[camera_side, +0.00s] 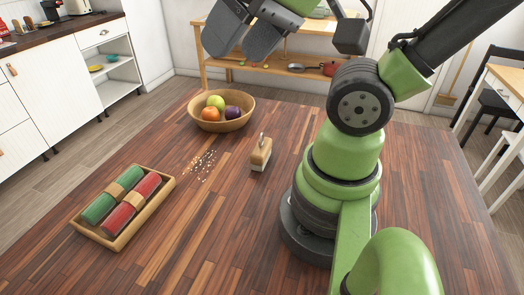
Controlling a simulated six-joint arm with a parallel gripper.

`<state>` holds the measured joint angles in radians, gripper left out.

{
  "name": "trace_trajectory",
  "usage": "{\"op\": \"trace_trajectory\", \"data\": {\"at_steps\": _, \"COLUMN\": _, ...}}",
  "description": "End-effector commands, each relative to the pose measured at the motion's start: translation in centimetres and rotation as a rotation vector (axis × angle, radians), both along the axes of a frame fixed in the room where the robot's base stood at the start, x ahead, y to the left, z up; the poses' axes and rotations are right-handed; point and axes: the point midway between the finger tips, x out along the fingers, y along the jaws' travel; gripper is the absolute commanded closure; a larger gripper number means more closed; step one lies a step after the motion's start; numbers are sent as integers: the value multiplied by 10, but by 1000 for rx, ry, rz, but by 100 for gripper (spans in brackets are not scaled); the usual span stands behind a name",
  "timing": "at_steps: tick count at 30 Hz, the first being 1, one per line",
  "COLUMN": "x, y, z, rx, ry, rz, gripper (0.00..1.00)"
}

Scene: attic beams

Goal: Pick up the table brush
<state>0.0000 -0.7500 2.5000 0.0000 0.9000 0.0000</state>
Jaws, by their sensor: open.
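The table brush (261,153) has a light wooden body with a pale underside and a small metal loop on top. It stands on the wooden table near the middle, to the left of my arm's base. My gripper (242,50) is at the top of the view, high above the table and apart from the brush. Its two dark fingers are open, and nothing shows between them.
A wooden bowl (236,122) with fruit stands behind the brush. White crumbs (202,165) lie to its left. A wooden tray (122,241) with a green and a red roll is at front left. The table (215,235) is clear in front of the brush.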

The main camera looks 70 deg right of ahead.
Motion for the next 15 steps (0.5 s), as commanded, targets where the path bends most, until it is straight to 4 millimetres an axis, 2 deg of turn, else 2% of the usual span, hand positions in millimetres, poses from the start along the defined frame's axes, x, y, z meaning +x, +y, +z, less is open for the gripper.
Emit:
{"op": "trace_trajectory", "data": {"at_steps": 8, "x": 2, "y": -3, "z": -3, "rx": -29, "ry": 16, "rz": 15, "gripper": 33}}
{"op": "trace_trajectory", "data": {"at_steps": 11, "x": 10, "y": -13, "z": -14, "rx": -137, "ry": 73, "rz": 77, "gripper": 33}}
{"op": "trace_trajectory", "data": {"at_steps": 15, "x": 25, "y": -39, "z": -44, "rx": -397, "ry": 234, "rz": 295, "gripper": 33}}
